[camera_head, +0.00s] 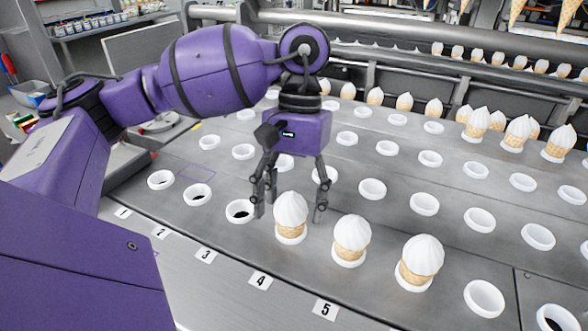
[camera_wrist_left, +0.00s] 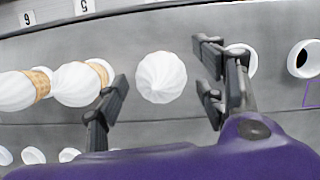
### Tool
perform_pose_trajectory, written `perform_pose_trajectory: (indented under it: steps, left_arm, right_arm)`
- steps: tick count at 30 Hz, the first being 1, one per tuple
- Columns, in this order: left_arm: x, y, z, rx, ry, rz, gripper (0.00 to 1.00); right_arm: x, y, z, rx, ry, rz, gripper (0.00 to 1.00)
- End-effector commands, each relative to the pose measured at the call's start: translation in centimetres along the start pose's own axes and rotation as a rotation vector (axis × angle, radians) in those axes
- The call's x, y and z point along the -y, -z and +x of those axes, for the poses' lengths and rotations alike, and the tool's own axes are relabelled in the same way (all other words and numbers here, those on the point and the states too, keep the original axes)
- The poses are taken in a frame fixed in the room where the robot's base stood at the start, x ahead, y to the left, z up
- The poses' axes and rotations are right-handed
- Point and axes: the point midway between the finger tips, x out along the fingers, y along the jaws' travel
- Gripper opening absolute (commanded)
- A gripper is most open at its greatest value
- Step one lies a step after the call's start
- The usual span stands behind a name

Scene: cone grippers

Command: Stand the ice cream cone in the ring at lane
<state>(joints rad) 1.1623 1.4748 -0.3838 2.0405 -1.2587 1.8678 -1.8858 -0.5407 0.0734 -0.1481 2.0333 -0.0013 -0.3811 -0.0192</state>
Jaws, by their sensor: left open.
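An ice cream cone with white swirled cream and a tan wafer (camera_head: 290,217) stands upright in the front row behind label 4 (camera_head: 261,281). My left gripper (camera_head: 289,214) is open, pointing down, with a finger on each side of this cone. The gripper holds nothing. Two more cones stand to its right, one behind label 5 (camera_head: 351,240) and another (camera_head: 419,262). An empty white ring (camera_head: 240,211) sits behind label 3. My right gripper is not in view.
Empty rings sit behind labels 1 (camera_head: 160,180) and 2 (camera_head: 197,195), with more rings in rows behind. Several cones stand at the back right (camera_head: 478,123). A metal rail (camera_head: 400,60) crosses behind the grey plate.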

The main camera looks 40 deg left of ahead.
Motion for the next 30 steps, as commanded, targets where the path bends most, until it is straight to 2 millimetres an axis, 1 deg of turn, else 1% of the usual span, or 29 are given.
perform_pose_trajectory:
  steps: [1, 7, 12, 19, 30]
  left_arm:
    - [-0.1, 0.1, -1.1, -0.006, -0.004, 0.001, 0.64]
    - [-0.1, 0.0, -6.0, -0.005, -0.005, 0.002, 0.64]
    - [0.0, 0.0, -8.5, -0.005, -0.001, 0.000, 0.64]
    - [0.0, 0.0, -10.1, -0.003, 0.000, 0.000, 0.64]
    - [0.0, 0.0, -10.3, 0.000, 0.000, 0.001, 0.64]
  right_arm:
    - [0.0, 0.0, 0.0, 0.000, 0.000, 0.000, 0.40]
    - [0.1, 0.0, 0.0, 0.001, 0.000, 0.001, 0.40]
    - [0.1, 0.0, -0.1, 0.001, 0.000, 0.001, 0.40]
    - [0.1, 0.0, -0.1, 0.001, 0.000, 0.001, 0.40]
    - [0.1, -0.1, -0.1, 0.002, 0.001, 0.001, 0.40]
